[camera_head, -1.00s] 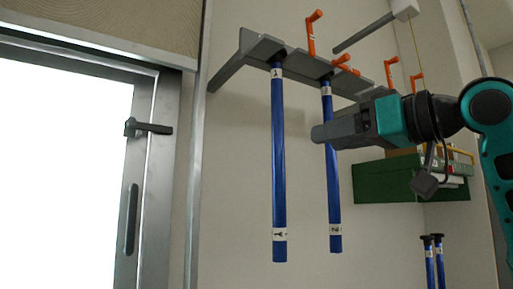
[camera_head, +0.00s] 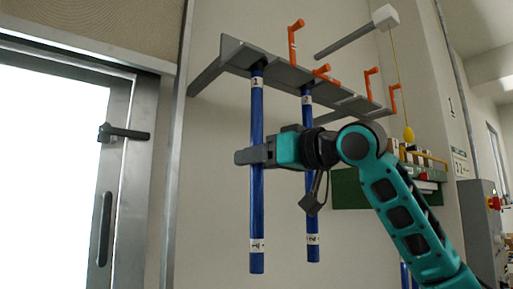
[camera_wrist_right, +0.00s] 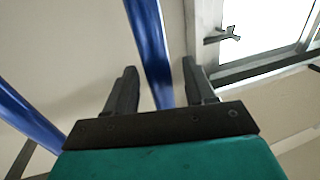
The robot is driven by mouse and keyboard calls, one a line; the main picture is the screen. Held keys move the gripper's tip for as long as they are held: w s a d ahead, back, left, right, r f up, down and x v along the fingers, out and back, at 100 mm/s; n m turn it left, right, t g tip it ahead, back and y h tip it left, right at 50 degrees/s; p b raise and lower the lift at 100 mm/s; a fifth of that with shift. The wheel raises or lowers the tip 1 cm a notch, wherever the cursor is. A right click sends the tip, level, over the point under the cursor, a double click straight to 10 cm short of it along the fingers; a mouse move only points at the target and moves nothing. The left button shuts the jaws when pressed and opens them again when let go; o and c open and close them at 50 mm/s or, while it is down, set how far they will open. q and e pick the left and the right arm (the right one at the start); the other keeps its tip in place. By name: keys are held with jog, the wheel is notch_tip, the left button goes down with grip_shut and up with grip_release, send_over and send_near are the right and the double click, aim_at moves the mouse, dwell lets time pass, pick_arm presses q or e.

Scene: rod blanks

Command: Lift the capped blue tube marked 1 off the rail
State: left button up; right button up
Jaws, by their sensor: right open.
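The blue tube marked 1 (camera_head: 257,205) hangs upright from the grey rail (camera_head: 285,74), with white labels near its top and bottom and its lower end free. Its cap is not clear at the rail. My right gripper (camera_head: 243,156) is at the tube's middle height, reaching in from the right. In the right wrist view the tube (camera_wrist_right: 150,45) passes between the two open fingers (camera_wrist_right: 160,65), with a gap on each side. My left gripper is not in view.
A second blue tube marked 2 (camera_head: 312,215) hangs just right, behind my right gripper; it also crosses the wrist view's left side (camera_wrist_right: 28,115). Orange hooks (camera_head: 322,71) stand along the rail. A green shelf box (camera_head: 350,190) is behind my arm. A door (camera_head: 105,205) is at left.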

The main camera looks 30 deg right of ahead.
aim_at(261, 120)
jog(key=shift+w, duration=0.25)
jog(key=shift+c, duration=0.3)
jog(key=c, duration=0.9)
grip_shut()
jog(key=shift+r, duration=0.15)
jog(key=r+p, duration=0.1)
jog(key=r, duration=0.6)
jog(key=shift+s+a+p, duration=0.1)
jog(key=shift+s+p, duration=0.1)
jog(key=shift+p, duration=0.2)
jog(key=s+a+b+v, duration=0.1)
jog(key=a+b+v, duration=0.2)
jog(key=v, duration=1.6)
jog(key=shift+s+a+f, duration=0.15)
jog(key=shift+s+a, duration=0.15)
jog(key=shift+a, duration=0.2)
